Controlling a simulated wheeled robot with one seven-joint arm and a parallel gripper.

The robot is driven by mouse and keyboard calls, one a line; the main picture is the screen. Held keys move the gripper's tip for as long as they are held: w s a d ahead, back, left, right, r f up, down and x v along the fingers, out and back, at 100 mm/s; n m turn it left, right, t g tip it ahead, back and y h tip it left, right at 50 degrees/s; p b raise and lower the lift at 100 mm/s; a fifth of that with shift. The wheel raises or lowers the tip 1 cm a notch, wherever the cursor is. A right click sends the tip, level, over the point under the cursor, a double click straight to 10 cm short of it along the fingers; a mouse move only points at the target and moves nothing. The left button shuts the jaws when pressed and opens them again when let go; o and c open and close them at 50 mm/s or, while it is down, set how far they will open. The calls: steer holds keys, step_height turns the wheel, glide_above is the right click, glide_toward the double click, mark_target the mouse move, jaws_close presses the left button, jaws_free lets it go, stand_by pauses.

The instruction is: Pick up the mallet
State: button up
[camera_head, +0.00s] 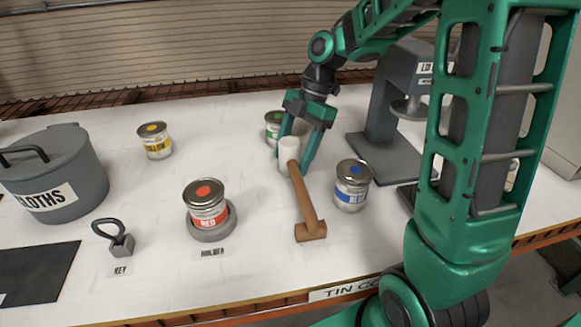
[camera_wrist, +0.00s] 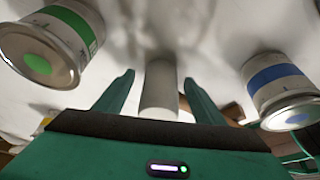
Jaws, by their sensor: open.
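The mallet (camera_head: 305,205) is brown, with a long handle and a short block (camera_head: 311,231) at its near end, towards the table's front. Its far end meets a pale cylinder (camera_head: 288,150); I cannot tell whether this cylinder is part of the mallet. My gripper (camera_head: 292,162) points down, open, with its fingers on either side of the pale cylinder. In the wrist view the cylinder (camera_wrist: 159,92) shows between the two spread fingers (camera_wrist: 158,80), with a gap visible on each side.
A green-labelled tin (camera_head: 273,127) stands close behind my gripper and a blue-labelled tin (camera_head: 353,186) to its right. A red-labelled tin (camera_head: 207,206) sits in a grey holder (camera_head: 227,229) to the left. A grey press (camera_head: 377,145) stands at the right.

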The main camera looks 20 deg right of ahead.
mark_target(289, 141)
steer(key=c, duration=1.3)
steer(key=shift+o, duration=0.2)
steer(key=shift+r, duration=0.1)
steer(key=shift+r, duration=0.45)
steer(key=r, duration=0.1)
steer(key=a+r, duration=0.1)
steer(key=r, duration=0.1)
steer(key=shift+s+r, duration=0.1)
steer(key=shift+r, duration=0.2)
steer(key=s+a+r, duration=0.4)
steer(key=a+r, duration=0.2)
steer(key=a, duration=0.4)
steer(key=shift+r, duration=0.15)
